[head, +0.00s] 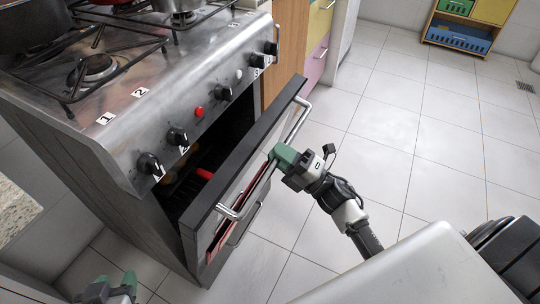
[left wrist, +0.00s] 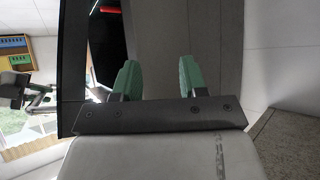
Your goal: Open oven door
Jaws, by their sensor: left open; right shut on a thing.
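The oven door (head: 240,165) is partly open, tilted out from the top of the oven with a dark gap behind it. Its metal bar handle (head: 300,120) runs along the outer face. My right gripper (head: 276,156) is shut on the handle near its middle. My left gripper (head: 118,286) is at the bottom left of the head view, low beside the stove and apart from the door. In the left wrist view its two green fingers (left wrist: 157,76) are spread with nothing between them. The oven interior (head: 190,175) is dark, with a red item (head: 205,174) partly visible.
The stove top (head: 100,60) carries pots and black grates. Knobs (head: 177,138) line the front panel above the door. Wooden and coloured cabinets (head: 318,35) stand beyond the stove. The tiled floor (head: 400,130) to the right is clear, with a shelf of bins (head: 458,38) far back.

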